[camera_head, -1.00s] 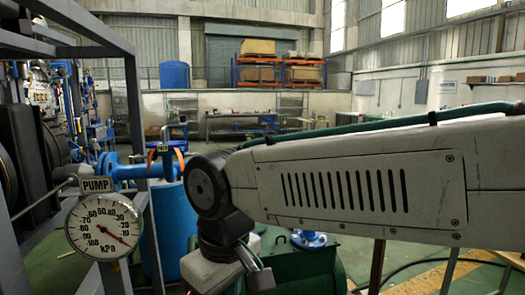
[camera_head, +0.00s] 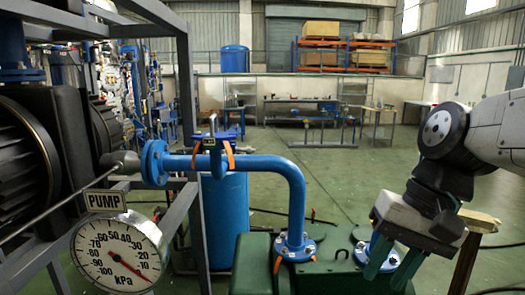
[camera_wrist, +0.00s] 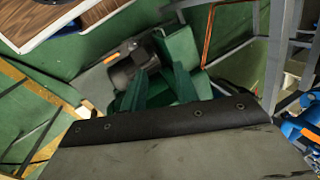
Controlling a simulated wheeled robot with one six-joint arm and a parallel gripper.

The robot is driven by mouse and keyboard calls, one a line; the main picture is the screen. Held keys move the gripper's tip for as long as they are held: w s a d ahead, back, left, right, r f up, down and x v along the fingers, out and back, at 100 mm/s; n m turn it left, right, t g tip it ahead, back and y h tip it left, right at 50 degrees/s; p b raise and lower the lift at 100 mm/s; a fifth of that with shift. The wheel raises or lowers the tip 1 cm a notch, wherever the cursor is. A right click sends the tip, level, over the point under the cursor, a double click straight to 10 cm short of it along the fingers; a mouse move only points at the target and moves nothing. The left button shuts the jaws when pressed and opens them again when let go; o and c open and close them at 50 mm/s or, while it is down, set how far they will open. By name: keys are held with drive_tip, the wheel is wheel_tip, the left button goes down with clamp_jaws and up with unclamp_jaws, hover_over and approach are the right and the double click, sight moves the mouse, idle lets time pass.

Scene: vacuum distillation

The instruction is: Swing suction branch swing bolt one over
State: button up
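The blue suction pipe (camera_head: 255,163) runs from a flange by the pump, bends down and meets a bolted flange (camera_head: 295,247) on a green tank. A fitting on the pipe carries two orange bolt-like pieces, a left one (camera_head: 197,156) and a right one (camera_head: 229,157). More orange pieces hang at the lower flange. I cannot tell which piece is swing bolt one. My gripper (camera_head: 393,262) is at the right, pointing down, clear of the pipe. Its two green fingers stand apart with nothing between them. The wrist view (camera_wrist: 160,92) also shows them apart.
A pressure gauge (camera_head: 118,254) marked PUMP stands at the front left. A grey frame (camera_head: 187,90) and dark machinery (camera_head: 30,160) fill the left. The green tank (camera_head: 255,265) lies below the pipe. A short blue flange (camera_head: 364,250) is beside my gripper. Open floor lies behind.

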drive_tip(key=w+a+r+m+g+y, duration=0.1)
drive_tip(key=w+a+r+m+y, duration=0.3)
drive_tip(key=w, duration=0.5)
drive_tip(key=w+a+r+m+y, duration=0.1)
drive_tip(key=w+a+r+y, duration=0.15)
drive_tip(key=w+a, duration=0.45)
drive_tip(key=m+t+y, duration=0.2)
drive_tip(key=m+y, duration=0.4)
drive_tip(key=y, duration=0.2)
approach(251, 149)
drive_tip(key=a, duration=0.2)
drive_tip(key=shift+m, duration=0.3)
drive_tip(key=a, duration=0.2)
drive_tip(key=w+a, duration=0.1)
drive_tip(key=a, duration=0.5)
drive_tip(key=shift+w+f, duration=0.2)
drive_tip(key=shift+f, duration=0.05)
clamp_jaws()
